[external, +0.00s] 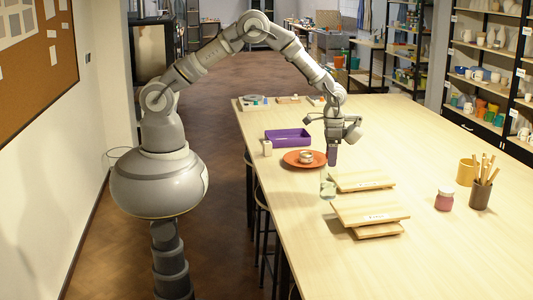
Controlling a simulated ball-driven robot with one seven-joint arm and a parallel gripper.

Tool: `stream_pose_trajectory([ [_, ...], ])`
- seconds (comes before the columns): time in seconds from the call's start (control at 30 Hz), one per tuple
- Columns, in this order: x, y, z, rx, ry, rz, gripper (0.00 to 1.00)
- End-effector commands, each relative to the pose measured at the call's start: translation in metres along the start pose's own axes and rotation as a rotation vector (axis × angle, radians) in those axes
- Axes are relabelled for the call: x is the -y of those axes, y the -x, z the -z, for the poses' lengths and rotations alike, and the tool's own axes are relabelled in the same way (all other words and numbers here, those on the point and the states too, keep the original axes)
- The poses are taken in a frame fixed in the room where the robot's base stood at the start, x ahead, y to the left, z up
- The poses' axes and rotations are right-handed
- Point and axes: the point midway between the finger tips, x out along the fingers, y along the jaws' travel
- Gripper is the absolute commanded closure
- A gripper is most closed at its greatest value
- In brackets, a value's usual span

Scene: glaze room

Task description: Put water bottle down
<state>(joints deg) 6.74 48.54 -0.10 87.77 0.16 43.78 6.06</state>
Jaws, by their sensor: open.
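My gripper (332,160) points straight down over the near left part of the long table (440,240). It is open, but its fingers overlap in this view and their gap does not show. A small pale green, see-through vessel (328,189) stands just below the fingertips, beside the wooden boards. It may be the water bottle; its shape is too small and faint to be sure. I cannot tell whether the fingers touch it.
Wooden boards (370,213) lie right and in front. A pink jar (445,198), yellow mug (467,171) and brown tool cup (480,196) stand right. The front right tabletop is clear.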

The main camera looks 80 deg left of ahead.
Motion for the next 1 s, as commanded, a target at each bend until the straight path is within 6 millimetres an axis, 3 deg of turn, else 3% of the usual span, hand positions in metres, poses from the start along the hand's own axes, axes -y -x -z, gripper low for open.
stream_pose_trajectory([
  [0.5,0.000,0.105,0.001,-0.003,0.000,0.000,0.41],
  [0.67,0.000,0.119,0.000,-0.002,0.000,0.000,0.41],
  [0.9,0.000,0.122,0.001,-0.004,0.000,0.000,0.41],
  [0.97,0.002,0.131,0.003,-0.025,0.004,0.003,0.41],
  [1.0,0.004,0.145,0.006,-0.059,0.009,0.007,0.41],
])
